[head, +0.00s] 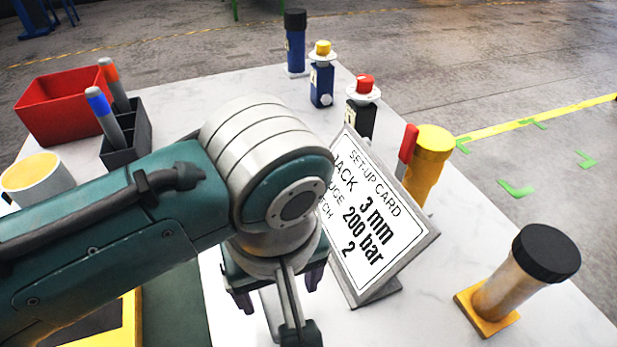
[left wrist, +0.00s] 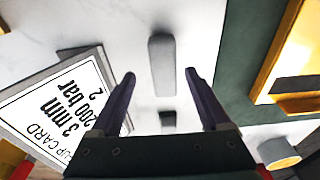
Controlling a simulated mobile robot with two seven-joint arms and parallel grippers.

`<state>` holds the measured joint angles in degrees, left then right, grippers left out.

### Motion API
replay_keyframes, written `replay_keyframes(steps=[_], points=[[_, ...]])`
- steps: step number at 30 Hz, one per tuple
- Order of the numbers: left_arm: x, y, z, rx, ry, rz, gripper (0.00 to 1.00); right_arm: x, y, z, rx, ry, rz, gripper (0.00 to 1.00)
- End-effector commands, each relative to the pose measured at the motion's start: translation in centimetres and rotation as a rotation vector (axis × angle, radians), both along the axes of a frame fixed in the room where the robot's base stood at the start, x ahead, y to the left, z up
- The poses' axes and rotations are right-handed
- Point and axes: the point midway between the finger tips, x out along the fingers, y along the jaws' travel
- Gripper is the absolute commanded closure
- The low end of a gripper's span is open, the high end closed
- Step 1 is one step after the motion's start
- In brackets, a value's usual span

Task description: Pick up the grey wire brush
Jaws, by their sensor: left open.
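A grey, rounded oblong block, which looks like the grey wire brush (left wrist: 162,66), lies on the white table top. In the left wrist view it is between and just beyond my left gripper's (left wrist: 160,76) two spread purple fingers, with clear gaps on both sides. My left gripper (head: 280,288) is open and empty. In the head view it points down in front of the set-up card, and a bit of grey (head: 270,308) shows beside it, mostly hidden. My right gripper is not in view.
The tilted set-up card (head: 372,220) stands close to the right of my gripper. A brown cylinder with a black cap (head: 546,253) stands at right. A red bin (head: 62,103) and a dark pen holder (head: 127,150) stand at left. A yellow tray (left wrist: 270,75) lies on a green mat.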

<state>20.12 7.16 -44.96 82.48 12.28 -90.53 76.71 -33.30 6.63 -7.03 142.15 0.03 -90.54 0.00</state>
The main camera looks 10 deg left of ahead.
Motion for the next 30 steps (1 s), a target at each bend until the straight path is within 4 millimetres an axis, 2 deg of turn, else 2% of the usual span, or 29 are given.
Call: replay_keyframes(steps=[7, 17, 30], points=[[0.2, 1.0, -4.0, 0.002, 0.002, 0.000, 0.20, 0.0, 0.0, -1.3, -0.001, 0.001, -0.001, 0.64], [0.3, 1.0, -4.5, 0.000, 0.000, -0.001, 0.21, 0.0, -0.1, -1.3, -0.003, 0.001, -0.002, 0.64], [0.3, 1.0, -4.5, 0.000, 0.000, -0.001, 0.71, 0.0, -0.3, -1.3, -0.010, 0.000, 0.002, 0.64]])
